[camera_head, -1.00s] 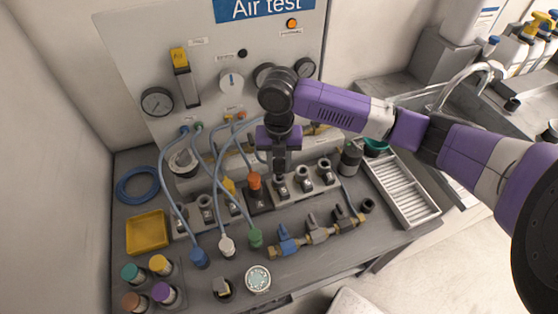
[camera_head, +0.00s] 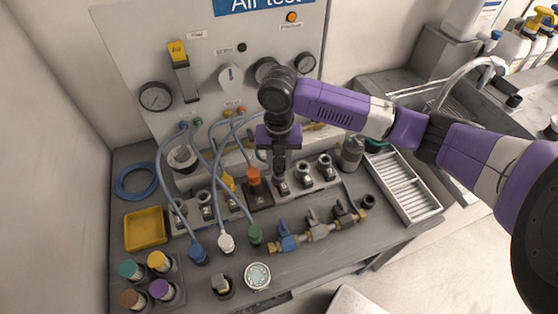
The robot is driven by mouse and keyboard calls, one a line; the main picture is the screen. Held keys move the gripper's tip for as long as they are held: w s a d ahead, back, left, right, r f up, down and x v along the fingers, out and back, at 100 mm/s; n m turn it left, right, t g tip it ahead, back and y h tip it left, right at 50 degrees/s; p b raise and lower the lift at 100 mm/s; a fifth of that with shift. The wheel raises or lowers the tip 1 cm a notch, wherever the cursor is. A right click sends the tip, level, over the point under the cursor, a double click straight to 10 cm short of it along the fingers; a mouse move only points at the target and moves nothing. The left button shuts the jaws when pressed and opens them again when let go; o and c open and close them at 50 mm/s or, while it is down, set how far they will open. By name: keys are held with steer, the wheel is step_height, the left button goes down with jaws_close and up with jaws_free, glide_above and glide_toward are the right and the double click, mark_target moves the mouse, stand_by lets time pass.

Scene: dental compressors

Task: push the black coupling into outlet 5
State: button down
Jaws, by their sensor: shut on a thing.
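My gripper (camera_head: 279,174) points straight down over the row of outlets at the back of the bench. It is shut on a small dark thing, taken as the black coupling; the fingers hide most of it. The fingertips are right at the leftmost outlet (camera_head: 282,188) of the right-hand block, just right of the orange knob. Two more outlets stand to its right, one in the middle (camera_head: 304,174) and one at the far end (camera_head: 325,162). The outlet numbers are too small to read, and I cannot tell how far the coupling sits in.
The orange knob (camera_head: 253,178) stands close to the gripper's left. Blue hoses end in blue (camera_head: 198,255), white (camera_head: 226,242) and green (camera_head: 254,235) couplings in front. A valve manifold (camera_head: 318,232) lies front right. A grey cylinder (camera_head: 351,153) and a white ribbed tray (camera_head: 405,185) stand right.

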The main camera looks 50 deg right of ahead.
steer(key=shift+f+b, duration=0.7)
steer(key=shift+f, duration=0.3)
steer(key=c, duration=0.9)
jaws_free()
steer(key=shift+r, duration=0.1)
steer(key=shift+c, duration=0.2)
steer(key=shift+r+b, duration=0.4)
steer(key=shift+r, duration=3.5)
